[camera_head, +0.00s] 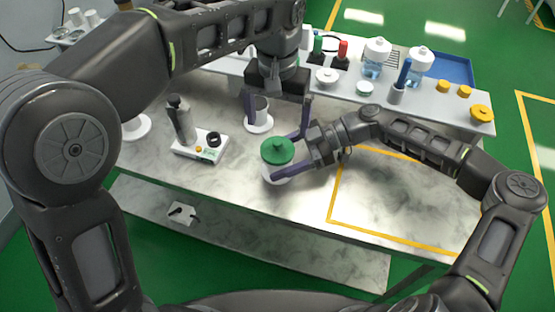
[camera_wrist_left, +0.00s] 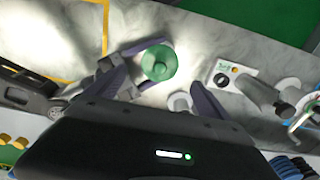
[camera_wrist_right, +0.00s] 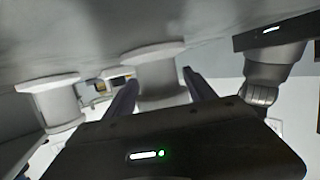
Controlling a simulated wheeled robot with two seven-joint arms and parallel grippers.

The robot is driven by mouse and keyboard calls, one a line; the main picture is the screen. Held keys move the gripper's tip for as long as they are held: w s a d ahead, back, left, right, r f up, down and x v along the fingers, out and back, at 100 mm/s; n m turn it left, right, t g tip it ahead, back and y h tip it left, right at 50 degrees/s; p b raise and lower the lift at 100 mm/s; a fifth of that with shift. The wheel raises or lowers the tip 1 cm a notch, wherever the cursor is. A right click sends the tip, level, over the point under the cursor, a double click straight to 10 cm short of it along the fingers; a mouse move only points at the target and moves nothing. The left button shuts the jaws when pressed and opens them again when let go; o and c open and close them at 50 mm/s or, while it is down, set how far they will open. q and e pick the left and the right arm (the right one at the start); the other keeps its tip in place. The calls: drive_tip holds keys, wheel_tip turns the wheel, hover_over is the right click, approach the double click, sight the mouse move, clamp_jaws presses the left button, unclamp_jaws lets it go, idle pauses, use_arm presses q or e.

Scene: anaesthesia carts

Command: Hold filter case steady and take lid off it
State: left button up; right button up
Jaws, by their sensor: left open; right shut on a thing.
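The filter case (camera_head: 268,176) is a white round body with a green knobbed lid (camera_head: 278,150), standing upright on the marbled bench. The lid sits on top of the body; it also shows in the left wrist view (camera_wrist_left: 158,62). My right gripper (camera_head: 282,160) is shut on the case, one finger on each side; the right wrist view shows the white body (camera_wrist_right: 158,75) between its fingers. My left gripper (camera_head: 277,120) is open and empty, pointing down behind the case, with its fingers apart from the lid.
A white flanged pot (camera_head: 258,124) stands just behind the case, close to my left gripper. A device with a dark cylinder (camera_head: 182,120) stands to the left. A yellow-taped area (camera_head: 385,240) to the right is clear. A raised shelf (camera_head: 440,104) behind holds bottles and yellow caps.

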clamp_jaws()
use_arm(q)
drive_tip(key=shift+o, duration=0.6)
drive_tip(key=shift+r, duration=0.1)
wheel_tip(320, 180, up, 4)
drive_tip(key=r+t, duration=0.1)
hover_over(276, 152)
drive_tip(key=s, duration=0.2)
drive_tip(key=s+t, duration=0.1)
drive_tip(key=s+a+f+t+h, duration=0.1)
drive_tip(key=s+t, duration=0.1)
drive_tip(key=shift+s+a+f, duration=0.1)
drive_tip(key=shift+a+f, duration=0.2)
drive_tip(key=shift+f, duration=0.1)
drive_tip(key=shift+f, duration=0.1)
drive_tip(key=x, duration=1.2)
drive_tip(key=shift+d, duration=0.2)
